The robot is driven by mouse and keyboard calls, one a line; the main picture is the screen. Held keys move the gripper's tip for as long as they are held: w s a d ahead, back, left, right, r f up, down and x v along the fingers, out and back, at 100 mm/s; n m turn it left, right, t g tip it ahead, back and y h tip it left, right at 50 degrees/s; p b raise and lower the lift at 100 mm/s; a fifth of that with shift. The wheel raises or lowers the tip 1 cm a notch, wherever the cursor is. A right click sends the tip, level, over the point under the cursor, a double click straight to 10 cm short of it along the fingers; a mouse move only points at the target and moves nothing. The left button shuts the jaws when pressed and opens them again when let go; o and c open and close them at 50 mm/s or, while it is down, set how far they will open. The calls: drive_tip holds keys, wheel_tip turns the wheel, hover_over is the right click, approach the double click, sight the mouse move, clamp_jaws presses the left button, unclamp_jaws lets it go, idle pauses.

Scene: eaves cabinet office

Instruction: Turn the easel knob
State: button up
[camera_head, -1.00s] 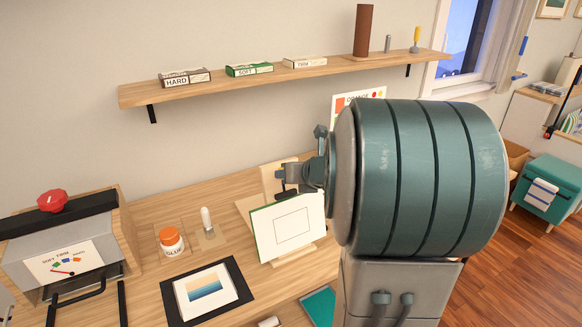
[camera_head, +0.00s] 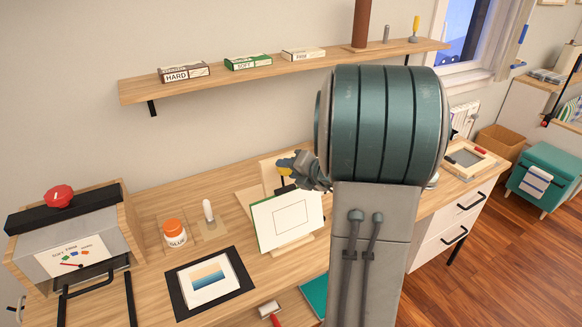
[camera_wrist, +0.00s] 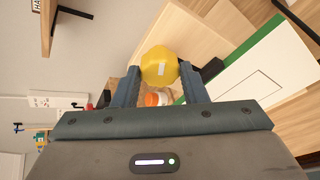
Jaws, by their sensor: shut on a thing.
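The wooden easel (camera_head: 271,181) stands on the desk and holds a white board with a green edge (camera_head: 287,220). The board also shows in the wrist view (camera_wrist: 262,80). The yellow easel knob (camera_wrist: 159,66), faceted with a pale mark on its face, sits between my two fingers in the wrist view. My gripper (camera_wrist: 160,74) is shut on the knob, one finger on each side. My arm hides part of the easel's right side.
A glue jar (camera_head: 174,234) and a white-handled tool (camera_head: 208,212) stand left of the easel. A framed print (camera_head: 208,284) lies in front. A press with a red knob (camera_head: 59,195) is at far left. A shelf (camera_head: 290,70) runs above.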

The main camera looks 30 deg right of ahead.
idle(0.5)
drive_tip(key=o, duration=1)
drive_tip(key=v, duration=1.3)
drive_tip(key=shift+s+d, duration=0.15)
drive_tip(key=shift+s, duration=0.25)
